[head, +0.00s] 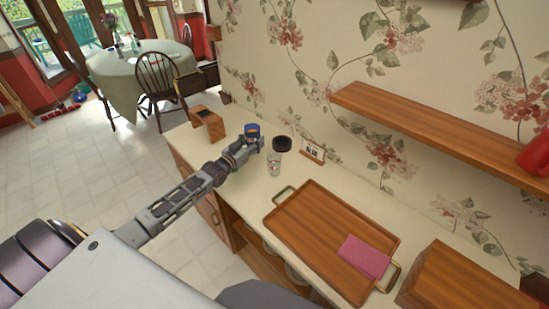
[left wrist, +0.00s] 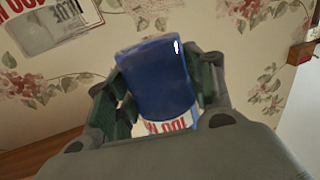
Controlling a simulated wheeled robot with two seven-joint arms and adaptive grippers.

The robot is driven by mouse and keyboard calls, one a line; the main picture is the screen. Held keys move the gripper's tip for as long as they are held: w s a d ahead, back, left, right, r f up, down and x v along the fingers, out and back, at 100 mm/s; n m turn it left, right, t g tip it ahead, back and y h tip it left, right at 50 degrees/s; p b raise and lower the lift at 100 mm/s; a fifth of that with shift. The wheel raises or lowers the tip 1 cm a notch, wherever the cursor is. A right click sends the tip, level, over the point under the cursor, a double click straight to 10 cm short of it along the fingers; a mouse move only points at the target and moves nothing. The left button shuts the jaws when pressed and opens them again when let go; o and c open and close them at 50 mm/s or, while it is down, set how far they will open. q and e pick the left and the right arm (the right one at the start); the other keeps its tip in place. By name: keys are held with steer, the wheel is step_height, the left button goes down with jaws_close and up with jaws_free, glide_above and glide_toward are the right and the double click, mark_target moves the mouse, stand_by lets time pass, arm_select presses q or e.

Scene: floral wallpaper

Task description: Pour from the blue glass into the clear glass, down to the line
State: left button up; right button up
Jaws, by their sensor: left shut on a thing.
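The blue glass (head: 251,131) is held near the far left of the counter, with my left gripper (head: 250,142) shut on it. The level inside either glass is too small or hidden to tell. My right gripper is not in view.
A small sign (head: 312,152) and a dark round object (head: 283,143) stand behind the clear glass. A wooden box (head: 207,122) is at the left. A wooden tray (head: 300,238) with a pink cloth (head: 364,256) lies at right. A wooden shelf (head: 440,125) hangs above.

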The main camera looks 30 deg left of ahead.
arm_select(q)
steer(key=shift+f, duration=0.15)
step_height(320, 180, down, 6)
steer(key=b, duration=0.6)
stand_by(0.7)
steer(key=shift+f, duration=0.15)
steer(key=shift+f, duration=0.1)
steer(key=shift+d+r+m+p, duration=0.2)
steer(key=shift+m+p, duration=0.05)
steer(key=shift+m, duration=0.35)
steer(key=shift+d+r+m+p, duration=0.2)
steer(key=shift+m+p, duration=0.05)
steer(key=shift+m, duration=0.35)
steer(key=shift+d+r+m+g+y+p, duration=0.2)
steer(key=shift+d+m+g+y+p, duration=0.15)
steer(key=shift+m, duration=0.35)
steer(key=shift+w+d+r+m, duration=0.1)
steer(key=shift+d+r+m, duration=0.25)
steer(key=shift+m, duration=0.35)
steer(key=shift+a+r+m+g, duration=0.2)
steer(key=shift+a+m+g, duration=0.05)
steer(key=shift+m, duration=0.55)
